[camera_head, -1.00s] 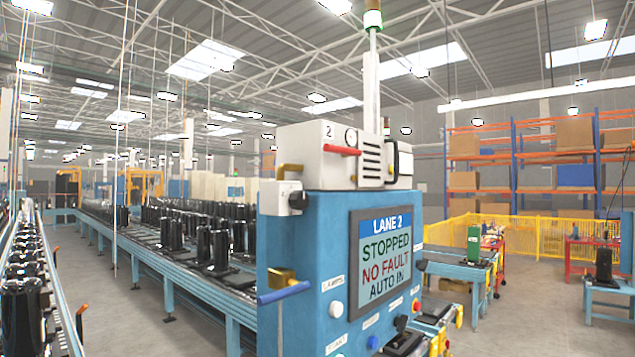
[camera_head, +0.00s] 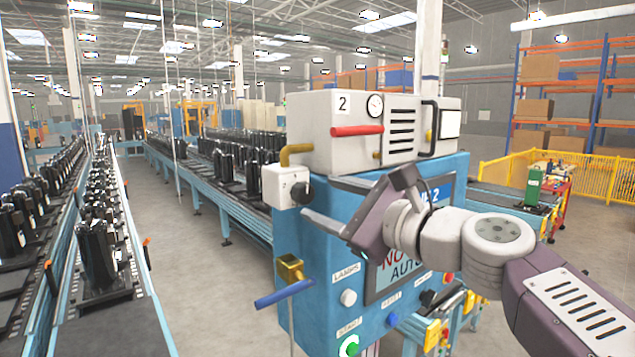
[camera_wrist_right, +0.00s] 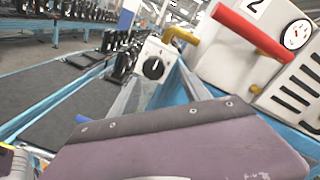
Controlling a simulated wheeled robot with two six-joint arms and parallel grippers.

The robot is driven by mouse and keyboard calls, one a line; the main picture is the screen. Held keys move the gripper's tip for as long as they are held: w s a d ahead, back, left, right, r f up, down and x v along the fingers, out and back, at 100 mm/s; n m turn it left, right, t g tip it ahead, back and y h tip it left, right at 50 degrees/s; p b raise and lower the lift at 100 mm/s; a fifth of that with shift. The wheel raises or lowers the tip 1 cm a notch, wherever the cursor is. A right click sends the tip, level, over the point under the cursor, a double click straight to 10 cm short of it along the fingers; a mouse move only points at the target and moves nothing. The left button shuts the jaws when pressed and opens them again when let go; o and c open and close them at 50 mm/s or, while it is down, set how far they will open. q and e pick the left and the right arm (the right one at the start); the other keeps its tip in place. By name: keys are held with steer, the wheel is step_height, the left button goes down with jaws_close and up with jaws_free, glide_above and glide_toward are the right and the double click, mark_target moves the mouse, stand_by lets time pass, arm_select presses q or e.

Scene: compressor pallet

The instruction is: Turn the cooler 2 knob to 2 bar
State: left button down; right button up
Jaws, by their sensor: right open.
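The cooler 2 unit is a white box (camera_head: 350,160) marked 2, with a round gauge (camera_head: 375,106) and a red handle, on top of the blue lane cabinet (camera_head: 320,265). The black knob (camera_head: 300,191) sits on a small white box at the cabinet's upper left, below a yellow pipe. It also shows in the right wrist view as a black dial (camera_wrist_right: 154,68) with a white pointer line. The scale is too small to read. My right gripper (camera_head: 322,222) is open, in front of the cabinet, apparently apart from the knob and right of it. My left gripper is out of view.
A brass valve with a blue lever (camera_head: 285,292) sticks out below the knob. Lamps and buttons (camera_head: 348,297) line the cabinet's lower front. The lane screen (camera_head: 385,275) is partly hidden by my right arm. Conveyors with black compressors (camera_head: 100,240) run at the left, with open floor between.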

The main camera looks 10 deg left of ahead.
mark_target(308, 196)
steer(key=shift+x, duration=0.8)
steer(key=shift+s+a+r+p, duration=0.3)
steer(key=shift+s+p, duration=0.1)
steer(key=shift+s, duration=0.1)
steer(key=a, duration=0.1)
steer(key=w+a, duration=0.1)
steer(key=shift+a+f, duration=0.25)
steer(key=shift+a, duration=0.05)
steer(key=shift+c, duration=0.7)
steer(key=shift+w+d+f, duration=0.1)
steer(key=shift+w, duration=0.15)
steer(key=c, duration=0.5)
steer(key=shift+w+d, duration=0.1)
steer(key=shift+d, duration=0.15)
steer(key=c, duration=0.5)
jaws_close()
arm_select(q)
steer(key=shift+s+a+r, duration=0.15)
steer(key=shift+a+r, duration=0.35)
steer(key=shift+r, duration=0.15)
